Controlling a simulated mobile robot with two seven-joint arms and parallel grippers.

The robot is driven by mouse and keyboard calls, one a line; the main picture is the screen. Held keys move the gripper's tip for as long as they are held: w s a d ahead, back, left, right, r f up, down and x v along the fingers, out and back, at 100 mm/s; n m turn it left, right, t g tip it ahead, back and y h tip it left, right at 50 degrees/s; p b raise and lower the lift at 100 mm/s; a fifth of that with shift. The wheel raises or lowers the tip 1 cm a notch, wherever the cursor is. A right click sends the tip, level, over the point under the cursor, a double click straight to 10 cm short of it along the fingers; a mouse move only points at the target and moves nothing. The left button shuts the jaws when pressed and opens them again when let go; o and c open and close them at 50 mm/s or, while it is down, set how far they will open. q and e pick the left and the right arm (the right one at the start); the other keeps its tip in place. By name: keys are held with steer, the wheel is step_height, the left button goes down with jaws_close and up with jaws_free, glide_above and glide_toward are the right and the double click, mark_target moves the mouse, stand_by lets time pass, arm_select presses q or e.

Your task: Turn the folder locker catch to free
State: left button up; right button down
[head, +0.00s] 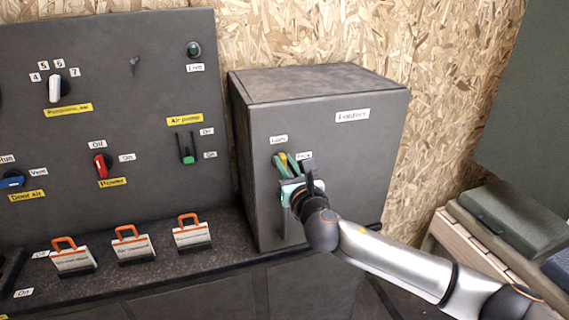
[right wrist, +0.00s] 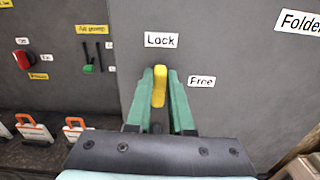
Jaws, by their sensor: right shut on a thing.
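The folder locker (head: 365,155) is a dark grey box with a "Folders" label on its front. Its catch is a yellow handle (right wrist: 159,86), which also shows as a small yellow bit in the head view (head: 283,159). In the right wrist view the catch points up towards the "Lock" label (right wrist: 161,40); the "Free" label (right wrist: 202,81) is to its right. My right gripper (right wrist: 167,88) has its green fingers shut on the catch, one on each side. It also shows in the head view (head: 287,165), in front of the locker. My left gripper is not in view.
Left of the locker is a grey panel (head: 95,120) with a red Power knob (head: 101,164), a green Air pump switch (head: 187,150) and other controls. Several orange-handled blocks stand on the ledge below. A green cushioned bench (head: 510,220) is at the right.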

steer(key=shift+w+d+f+m+p, duration=0.1)
steer(key=shift+d+f+m+p, duration=0.15)
steer(key=shift+m, duration=2.65)
steer(key=shift+w+d+f+m+p, duration=0.1)
steer(key=shift+d+f+m, duration=0.15)
steer(key=shift+m, duration=2.65)
steer(key=shift+w+d+f+m+p, duration=0.1)
steer(key=shift+d+f+m+p, duration=0.15)
steer(key=shift+m, duration=2.65)
steer(key=shift+s, duration=0.1)
steer(key=c, duration=0.8)
jaws_free()
steer(key=v, duration=1.2)
steer(key=shift+s, duration=0.25)
